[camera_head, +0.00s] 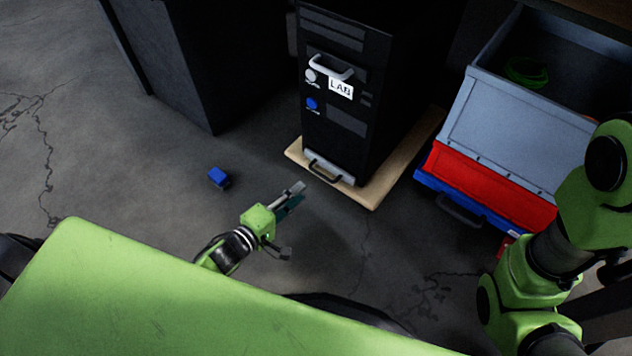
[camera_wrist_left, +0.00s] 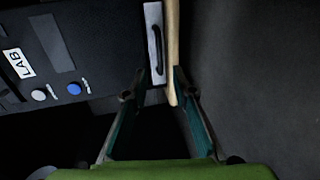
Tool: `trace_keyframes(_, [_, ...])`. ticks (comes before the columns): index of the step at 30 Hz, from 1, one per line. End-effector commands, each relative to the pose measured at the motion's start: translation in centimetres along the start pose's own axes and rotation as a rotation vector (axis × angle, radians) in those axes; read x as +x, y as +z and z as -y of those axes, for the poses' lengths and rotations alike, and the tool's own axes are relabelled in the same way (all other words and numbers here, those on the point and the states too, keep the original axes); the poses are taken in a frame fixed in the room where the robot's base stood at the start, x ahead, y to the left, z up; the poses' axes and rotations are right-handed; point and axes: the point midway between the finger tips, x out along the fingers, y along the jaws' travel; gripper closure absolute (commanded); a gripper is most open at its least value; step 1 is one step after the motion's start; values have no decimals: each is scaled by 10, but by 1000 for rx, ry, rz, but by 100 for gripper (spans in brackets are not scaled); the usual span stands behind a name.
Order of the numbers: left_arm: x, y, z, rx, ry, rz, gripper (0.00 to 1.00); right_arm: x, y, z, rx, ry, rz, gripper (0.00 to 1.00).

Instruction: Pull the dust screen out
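The dust screen is a light grey strip (camera_head: 328,168) with a dark handle, low on the front of a black tower computer (camera_head: 335,126) labelled LAB. In the left wrist view, the strip (camera_wrist_left: 154,38) and its handle lie just beyond the fingertips, sideways in the picture. My left gripper (camera_head: 296,196) is in front of the tower, a short way from the strip. In the left wrist view, its two teal-lined fingers (camera_wrist_left: 152,86) are apart with nothing between them. My right arm shows at the right edge of the head view, its gripper out of frame.
The tower stands on a pale wooden board (camera_head: 373,198) on the cracked floor. Stacked grey, red (camera_head: 490,187) and blue bins stand right of it; a green coil (camera_head: 526,72) lies in the top one. A small blue block (camera_head: 218,177) lies on the floor to the left.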

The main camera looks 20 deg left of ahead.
Motion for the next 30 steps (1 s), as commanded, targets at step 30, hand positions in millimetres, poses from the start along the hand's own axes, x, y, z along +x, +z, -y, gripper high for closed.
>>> trace_keyframes(30, [85, 0, 0, 1, 0, 1, 100, -39, -21, 11, -2, -8, -20, 100])
